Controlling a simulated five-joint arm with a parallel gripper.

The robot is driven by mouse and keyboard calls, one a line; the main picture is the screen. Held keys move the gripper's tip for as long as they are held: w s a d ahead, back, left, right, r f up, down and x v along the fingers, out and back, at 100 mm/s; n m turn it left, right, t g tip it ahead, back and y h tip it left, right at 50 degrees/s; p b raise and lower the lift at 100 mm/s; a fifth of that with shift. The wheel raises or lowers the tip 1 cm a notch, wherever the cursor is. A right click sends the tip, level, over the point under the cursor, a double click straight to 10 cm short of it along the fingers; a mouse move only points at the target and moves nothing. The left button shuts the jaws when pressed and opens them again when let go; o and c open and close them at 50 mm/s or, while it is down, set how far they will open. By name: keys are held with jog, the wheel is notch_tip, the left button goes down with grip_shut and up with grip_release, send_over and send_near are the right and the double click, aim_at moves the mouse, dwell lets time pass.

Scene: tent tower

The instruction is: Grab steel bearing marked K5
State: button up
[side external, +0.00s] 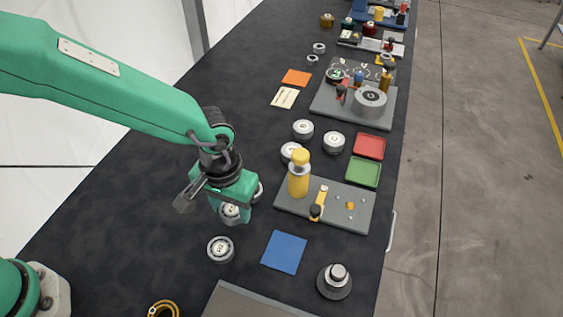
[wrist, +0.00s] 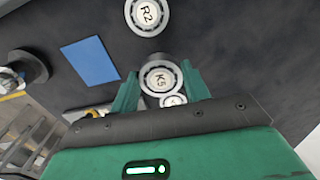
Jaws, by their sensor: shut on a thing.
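The steel bearing marked K5 (wrist: 161,77) is a silver ring with a white face, and its label reads clearly in the wrist view. It sits between the two green fingers of my gripper (wrist: 160,88), which are shut on it. In the side external view my gripper (side external: 231,208) points down at the dark table, with the K5 bearing (side external: 230,213) at its fingertips. I cannot tell whether the bearing touches the table. A bearing marked R2 (wrist: 147,14) lies apart from it, and it also shows in the side external view (side external: 221,249).
Another bearing (side external: 258,192) is partly hidden behind my gripper. A blue square (side external: 284,252) lies to the right, near a grey plate (side external: 343,218) with a yellow cylinder (side external: 299,177). More bearings (side external: 303,130) lie farther back. The table left of my gripper is clear.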

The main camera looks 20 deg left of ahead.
jog(key=s+d+r, duration=0.3)
jog(key=s+r, duration=0.3)
jog(key=s, duration=0.4)
jog(key=shift+s+d+r, duration=0.2)
jog(key=shift+s, duration=0.1)
